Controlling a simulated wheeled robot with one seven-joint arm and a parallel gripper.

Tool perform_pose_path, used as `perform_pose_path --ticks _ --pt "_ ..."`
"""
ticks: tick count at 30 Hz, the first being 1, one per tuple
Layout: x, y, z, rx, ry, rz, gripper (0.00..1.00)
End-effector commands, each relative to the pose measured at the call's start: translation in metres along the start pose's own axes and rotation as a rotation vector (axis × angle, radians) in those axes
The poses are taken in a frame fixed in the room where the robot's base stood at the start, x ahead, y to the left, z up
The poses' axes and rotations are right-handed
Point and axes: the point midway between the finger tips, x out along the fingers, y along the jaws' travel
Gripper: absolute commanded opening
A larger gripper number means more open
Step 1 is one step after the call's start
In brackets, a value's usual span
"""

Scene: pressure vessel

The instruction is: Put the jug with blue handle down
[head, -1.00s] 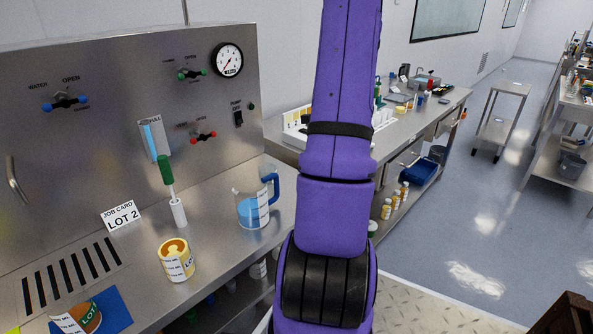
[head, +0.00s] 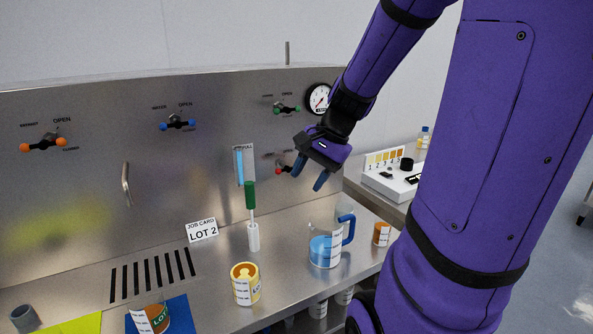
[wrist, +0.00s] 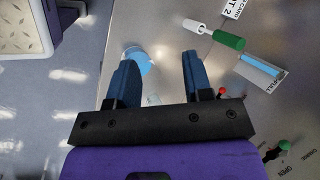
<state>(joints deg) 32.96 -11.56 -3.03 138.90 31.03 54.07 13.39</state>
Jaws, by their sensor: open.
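The jug with the blue handle (head: 325,250) stands upright on the steel counter (head: 210,290), with blue liquid in its lower part and its handle to the right. My gripper (head: 308,178) is open and empty, above the jug and apart from it, near the panel with the valves. In the wrist view the open fingers (wrist: 158,80) have nothing between them that they hold. The jug (wrist: 138,60) shows beyond the left finger, which partly hides it.
A green-handled brush in a white holder (head: 253,236), a yellow jar (head: 245,284) and a job card (head: 202,230) stand left of the jug. An orange-labelled jar (head: 382,234) stands right of it. The valve panel (head: 90,180) rises behind.

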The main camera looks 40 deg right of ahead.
Motion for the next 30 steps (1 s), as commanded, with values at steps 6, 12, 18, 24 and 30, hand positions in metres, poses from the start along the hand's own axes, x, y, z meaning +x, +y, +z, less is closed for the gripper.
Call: perform_pose_path --ticks 6,12,18,24,30 --pt "-0.019 -0.010 0.076 -0.480 0.096 0.089 0.46" --pt "-0.038 -0.002 0.128 -0.885 0.203 0.147 0.46" --pt "-0.053 0.009 0.157 -1.161 0.297 0.175 0.46" --pt "-0.059 0.013 0.164 -1.251 0.333 0.185 0.46" --pt "-0.059 0.013 0.164 -1.252 0.334 0.186 0.46"
